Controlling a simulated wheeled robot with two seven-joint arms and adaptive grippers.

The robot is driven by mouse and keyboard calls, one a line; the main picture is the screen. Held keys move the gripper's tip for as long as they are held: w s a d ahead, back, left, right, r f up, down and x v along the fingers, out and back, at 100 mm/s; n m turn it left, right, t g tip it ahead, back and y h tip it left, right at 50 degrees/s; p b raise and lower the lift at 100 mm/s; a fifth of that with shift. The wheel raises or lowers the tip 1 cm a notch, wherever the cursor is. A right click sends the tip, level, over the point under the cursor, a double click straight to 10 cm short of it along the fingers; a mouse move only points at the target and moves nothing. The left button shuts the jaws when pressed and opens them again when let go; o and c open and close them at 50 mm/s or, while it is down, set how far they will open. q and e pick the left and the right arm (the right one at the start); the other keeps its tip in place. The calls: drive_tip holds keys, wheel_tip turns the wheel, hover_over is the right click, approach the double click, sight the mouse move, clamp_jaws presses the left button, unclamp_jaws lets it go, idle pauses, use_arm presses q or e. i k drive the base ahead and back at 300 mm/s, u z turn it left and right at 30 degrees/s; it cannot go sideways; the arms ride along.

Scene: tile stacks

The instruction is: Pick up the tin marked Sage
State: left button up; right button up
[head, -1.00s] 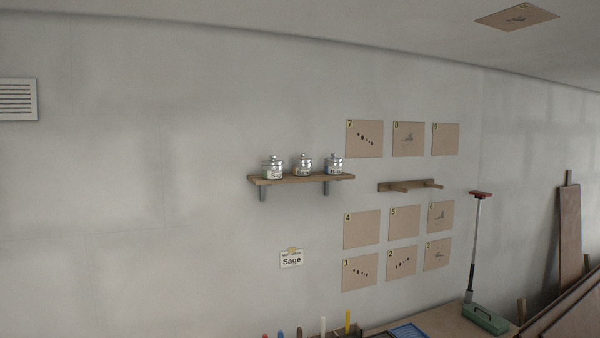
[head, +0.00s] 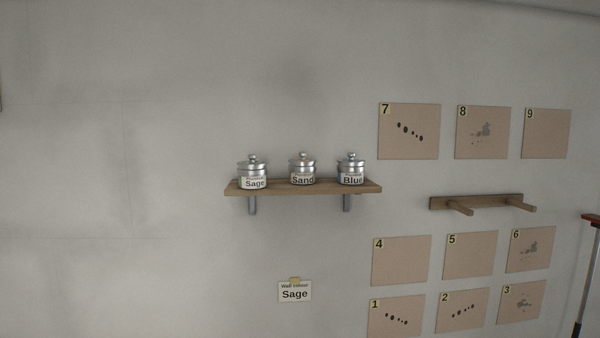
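The tin marked Sage (head: 253,173) is a silver lidded tin with a white label. It stands upright at the left end of a wooden wall shelf (head: 310,188). A similar tin marked Sand (head: 302,170) stands in the middle of the shelf, and one marked Blue (head: 351,170) stands toward the right. The tins are apart from each other. Neither of my grippers shows in the head view.
A note reading Sage (head: 294,291) is taped to the wall below the shelf. Numbered tan cards, such as card 7 (head: 409,131), hang to the right around a wooden peg rail (head: 476,202). A pole with a red-brown head (head: 590,260) stands at the right edge. The wall left of the shelf is mostly bare.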

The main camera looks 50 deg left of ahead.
sight(250, 178)
drive_tip(key=i, duration=0.9)
drive_tip(key=u, duration=2.2)
